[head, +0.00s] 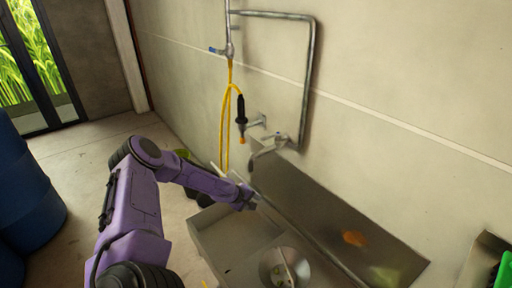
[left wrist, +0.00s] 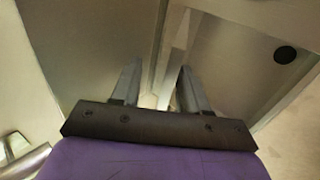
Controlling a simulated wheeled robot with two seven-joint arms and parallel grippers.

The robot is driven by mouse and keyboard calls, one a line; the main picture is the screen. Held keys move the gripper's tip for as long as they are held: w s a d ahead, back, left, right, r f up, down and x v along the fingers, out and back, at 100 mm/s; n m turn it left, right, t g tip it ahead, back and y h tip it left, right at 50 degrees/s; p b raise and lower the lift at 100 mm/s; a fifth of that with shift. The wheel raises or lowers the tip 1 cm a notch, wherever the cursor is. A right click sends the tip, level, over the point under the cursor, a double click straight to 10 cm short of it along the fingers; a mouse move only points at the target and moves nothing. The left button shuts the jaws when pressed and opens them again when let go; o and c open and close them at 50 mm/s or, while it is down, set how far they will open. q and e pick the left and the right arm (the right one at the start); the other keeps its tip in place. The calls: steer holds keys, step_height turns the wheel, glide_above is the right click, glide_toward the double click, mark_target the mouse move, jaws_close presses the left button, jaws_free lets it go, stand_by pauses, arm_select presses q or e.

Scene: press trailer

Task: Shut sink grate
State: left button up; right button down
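The metal sink (head: 208,237) stands along the wall, with a basin at the front. A dull metal panel (head: 300,205), which looks like the grate, is tilted up behind the basin, with its long front edge running down to the right. My left gripper (head: 252,201) is at the left end of that edge. In the left wrist view the fingers of my left gripper (left wrist: 160,75) are apart, with a metal edge (left wrist: 163,45) running between them. I cannot tell whether they touch it. My right gripper is out of view.
A bent faucet (head: 268,150) and a yellow hose (head: 227,110) are on the wall above the sink. A round metal bowl (head: 284,268) sits in the basin. Blue barrels (head: 25,185) stand at the left.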

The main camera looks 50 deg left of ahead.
arm_select(q)
steer(key=shift+s+a+f, duration=0.1)
steer(key=shift+s+f, duration=0.3)
steer(key=shift+s, duration=0.35)
steer(key=shift+s+f, duration=0.45)
steer(key=shift+s, duration=0.25)
steer(key=shift+s+a+f, duration=0.1)
steer(key=shift+s+f, duration=0.3)
steer(key=shift+s, duration=0.35)
steer(key=shift+r, duration=0.1)
steer(key=p+v, duration=1)
steer(key=p, duration=0.2)
steer(key=shift+w+r, duration=0.25)
steer(key=shift+r, duration=0.3)
